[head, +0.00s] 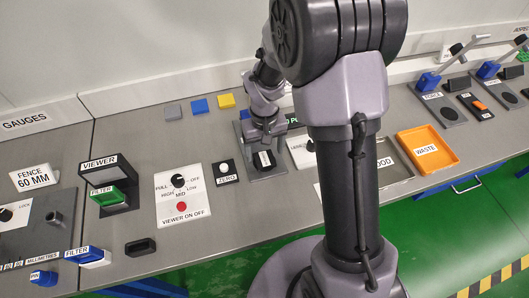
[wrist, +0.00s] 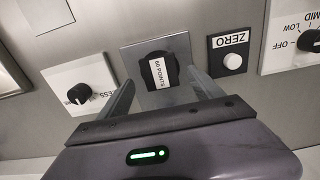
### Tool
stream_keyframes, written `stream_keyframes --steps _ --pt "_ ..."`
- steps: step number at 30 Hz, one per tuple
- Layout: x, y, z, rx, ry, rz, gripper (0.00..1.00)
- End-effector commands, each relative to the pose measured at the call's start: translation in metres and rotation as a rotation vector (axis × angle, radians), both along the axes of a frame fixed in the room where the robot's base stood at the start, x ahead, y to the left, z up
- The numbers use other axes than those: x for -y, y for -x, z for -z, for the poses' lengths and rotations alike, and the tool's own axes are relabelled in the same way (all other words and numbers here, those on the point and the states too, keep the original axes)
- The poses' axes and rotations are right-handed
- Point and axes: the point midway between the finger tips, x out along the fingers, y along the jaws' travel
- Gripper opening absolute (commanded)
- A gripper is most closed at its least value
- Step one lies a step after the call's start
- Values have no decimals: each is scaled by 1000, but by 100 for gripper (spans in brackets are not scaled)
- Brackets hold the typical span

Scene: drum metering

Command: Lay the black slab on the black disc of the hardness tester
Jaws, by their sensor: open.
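The black slab (wrist: 161,70), with a white "60 POINTS" label, lies on the grey plate (wrist: 128,54) of the hardness tester. A rounded black edge shows around it, seemingly the black disc; the slab covers most of it, so I cannot tell the two cleanly apart. In the head view the slab (head: 264,160) shows as a dark block just below my gripper (head: 268,138). In the wrist view my gripper (wrist: 160,79) is open, with one finger on each side of the slab and a gap visible around it.
The ZERO button (head: 224,169) is close beside the tester. The viewer dial panel (head: 181,195) stands farther left. An orange waste tray (head: 426,148) is to the right. Another black block (head: 140,247) lies near the front edge. Three coloured tiles, including a yellow one (head: 226,101), lie behind.

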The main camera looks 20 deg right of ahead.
Motion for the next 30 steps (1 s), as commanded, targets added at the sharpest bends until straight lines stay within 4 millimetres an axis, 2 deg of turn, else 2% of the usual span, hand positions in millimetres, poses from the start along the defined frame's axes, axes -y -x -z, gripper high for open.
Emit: stream_keyframes --steps 1,6,12,14,17,18,21,25,27,30 --pt "0 -1 -22 4 0 0 76" --pt "0 -1 -67 4 0 0 76" --pt "0 1 -95 7 -1 3 76" --pt "-2 6 -113 32 -8 22 76" --pt "-8 32 -167 125 -41 93 76" --pt "-11 49 -191 171 -63 130 76" --pt "-21 100 -237 286 -125 223 76" --pt "-32 157 -265 407 -209 317 76" --pt "-36 176 -268 447 -242 347 76" --pt "-39 188 -269 474 -265 368 76"
